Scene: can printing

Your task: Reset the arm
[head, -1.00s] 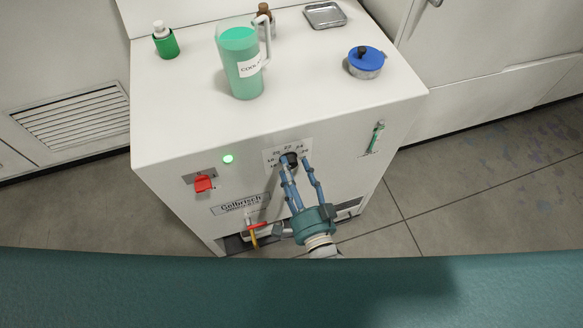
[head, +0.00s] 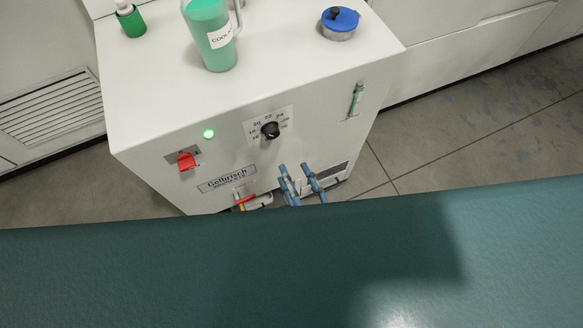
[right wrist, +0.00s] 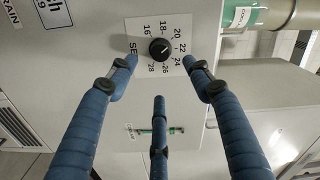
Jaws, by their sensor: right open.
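My right gripper (head: 303,178) is open and empty, with its blue fingers low in front of the white machine (head: 150,100); its base is hidden behind my teal body. In the right wrist view its fingers (right wrist: 160,70) are spread and point toward the black temperature knob (right wrist: 160,49), touching nothing that I can see. The knob also shows in the head view (head: 270,130), above and left of the fingers, on a white dial plate with numbers. My left gripper is in neither view.
A red switch (head: 186,161) and a lit green lamp (head: 208,134) are on the machine's front. A green coolant jug (head: 212,45), a green bottle (head: 131,20) and a blue-lidded pot (head: 339,24) stand on top.

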